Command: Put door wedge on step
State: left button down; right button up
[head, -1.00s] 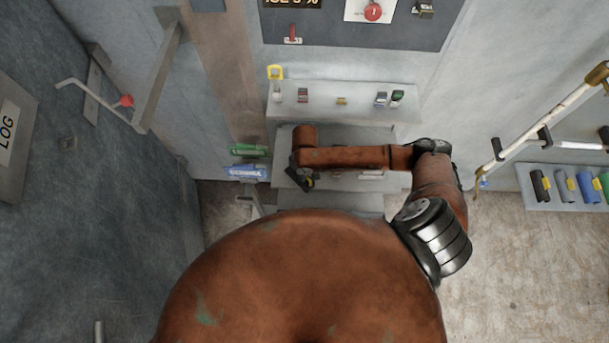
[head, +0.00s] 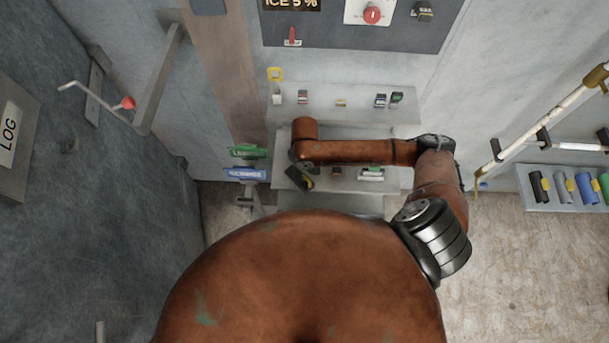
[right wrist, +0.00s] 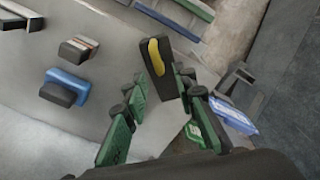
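A black block with a yellow strip (right wrist: 167,72), which looks like the door wedge, stands on the grey surface in the right wrist view. My right gripper (right wrist: 162,82) has its two green fingers spread, with the near end of the block around the space between the tips. I see no clear grip, and whether the right finger touches it I cannot tell. In the head view my right gripper (head: 300,178) hangs dark and small below the arm's end, over the grey steps (head: 345,137). My left gripper is out of view.
Several small blocks stand on the upper ledge (head: 340,115). A blue block (right wrist: 68,84) and a striped block (right wrist: 78,48) are near the gripper. Green (head: 249,152) and blue (head: 245,174) packets are left of the steps. A red-knobbed lever (head: 126,102) juts out further left.

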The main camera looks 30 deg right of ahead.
notch_tip(320, 180, up, 7)
jog(key=shift+r+p, duration=0.15)
jog(key=shift+p, duration=0.25)
jog(key=shift+a, duration=0.1)
